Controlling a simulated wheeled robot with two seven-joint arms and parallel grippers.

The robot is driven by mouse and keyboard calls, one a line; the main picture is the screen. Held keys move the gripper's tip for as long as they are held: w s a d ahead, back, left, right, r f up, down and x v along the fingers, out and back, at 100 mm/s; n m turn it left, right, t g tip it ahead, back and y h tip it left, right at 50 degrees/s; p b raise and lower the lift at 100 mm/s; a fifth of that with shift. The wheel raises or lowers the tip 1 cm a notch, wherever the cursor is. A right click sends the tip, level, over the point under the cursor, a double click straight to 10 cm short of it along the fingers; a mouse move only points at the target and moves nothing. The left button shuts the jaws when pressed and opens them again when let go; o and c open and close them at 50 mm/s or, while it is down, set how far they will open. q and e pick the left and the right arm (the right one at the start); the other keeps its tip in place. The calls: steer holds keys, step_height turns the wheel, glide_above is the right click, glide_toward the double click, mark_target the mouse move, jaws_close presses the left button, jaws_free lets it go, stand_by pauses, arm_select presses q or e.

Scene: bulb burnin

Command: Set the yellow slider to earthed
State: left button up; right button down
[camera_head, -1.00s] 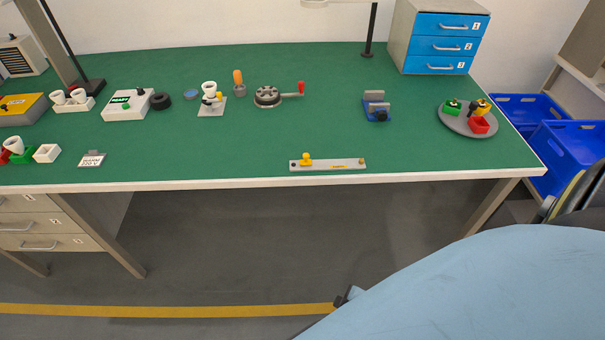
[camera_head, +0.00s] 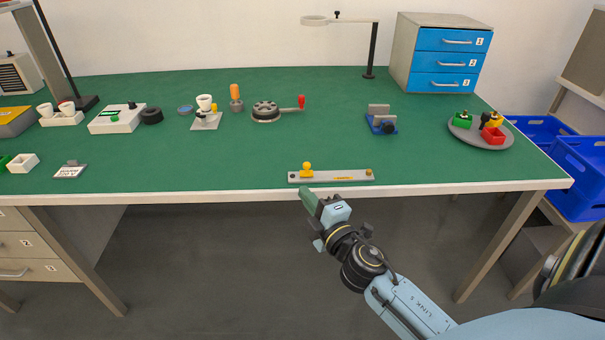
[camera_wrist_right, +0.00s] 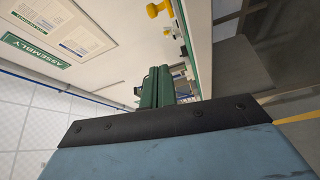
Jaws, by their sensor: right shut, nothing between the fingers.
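The yellow slider (camera_head: 307,170) is a small knob standing on a grey bar (camera_head: 345,176) that lies along the front edge of the green bench. The knob is near the bar's left end. My right gripper (camera_head: 308,197) is shut and empty, just in front of the bench edge, a little below the knob and apart from it. In the right wrist view the shut green fingers (camera_wrist_right: 158,88) point toward the bench, and the yellow knob (camera_wrist_right: 156,9) shows at the top. The lettering on the bar is too small to read. My left gripper is not in view.
A blue vise (camera_head: 381,122), a hand wheel with red handle (camera_head: 267,112) and a grey round tray (camera_head: 480,136) with coloured blocks stand farther back. A lamp stand (camera_head: 372,50) and blue drawers (camera_head: 450,60) are behind. The green surface around the bar is clear.

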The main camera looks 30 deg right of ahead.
mark_target(307, 169)
steer(key=shift+w, duration=0.1)
